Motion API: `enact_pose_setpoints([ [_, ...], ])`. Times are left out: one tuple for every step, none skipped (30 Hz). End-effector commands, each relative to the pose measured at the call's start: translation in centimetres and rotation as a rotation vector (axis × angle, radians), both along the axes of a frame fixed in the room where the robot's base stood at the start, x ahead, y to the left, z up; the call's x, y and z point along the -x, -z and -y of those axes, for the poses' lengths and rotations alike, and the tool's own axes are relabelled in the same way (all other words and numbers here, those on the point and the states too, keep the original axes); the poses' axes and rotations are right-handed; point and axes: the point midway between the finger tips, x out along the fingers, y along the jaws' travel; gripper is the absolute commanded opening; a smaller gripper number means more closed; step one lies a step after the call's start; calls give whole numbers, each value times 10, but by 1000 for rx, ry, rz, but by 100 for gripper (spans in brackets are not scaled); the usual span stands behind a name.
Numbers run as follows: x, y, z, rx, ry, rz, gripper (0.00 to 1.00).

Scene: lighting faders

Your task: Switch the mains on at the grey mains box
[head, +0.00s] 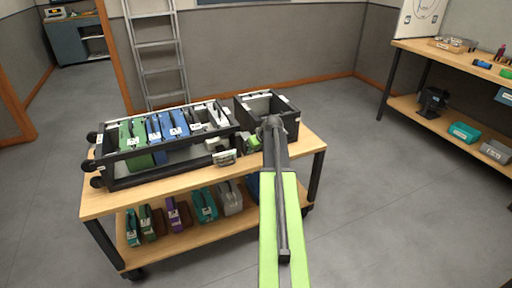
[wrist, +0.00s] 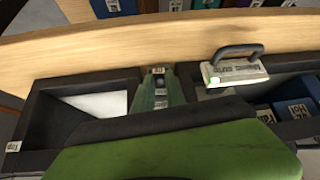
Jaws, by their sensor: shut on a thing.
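The mains box (wrist: 234,72) is a small pale grey box with a dark loop handle, a printed label and a small green light at one corner in the wrist view. In the head view it sits at the front edge of the black rack (head: 225,158). My gripper (head: 268,135) is over the gap between the rack and the black bin, right of the box and apart from it. It is shut on a green block (wrist: 190,148) with a dark edge, which fills the lower wrist view. The fingertips are hidden.
The black rack (head: 118,178) holds green, blue and grey modules. A black bin (head: 285,104) stands right of it. Both are on a wooden trolley (head: 190,190) with several coloured modules on its lower shelf. A ladder (head: 158,60) stands behind; the floor at right is clear.

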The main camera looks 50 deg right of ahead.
Motion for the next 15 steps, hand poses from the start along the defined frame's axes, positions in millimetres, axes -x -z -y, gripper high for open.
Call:
enact_pose_setpoints([
  [1, 0, 3, 5, 3, -2, 0],
  [1, 0, 3, 5, 3, -2, 0],
  [1, 0, 3, 5, 3, -2, 0],
  [1, 0, 3, 5, 3, -2, 0],
  [1, 0, 3, 5, 3, -2, 0],
  [1, 0, 3, 5, 3, -2, 0],
  [1, 0, 3, 5, 3, -2, 0],
  [1, 0, 3, 5, 3, -2, 0],
  [1, 0, 3, 5, 3, -2, 21],
  [1, 0, 3, 5, 3, -2, 25],
  [1, 0, 2, 4, 2, -2, 29],
  [1, 0, 2, 5, 2, -1, 34],
  [1, 0, 2, 4, 1, -1, 38],
  [1, 0, 2, 4, 1, -1, 38],
  [1, 0, 1, 3, 1, -1, 38],
])
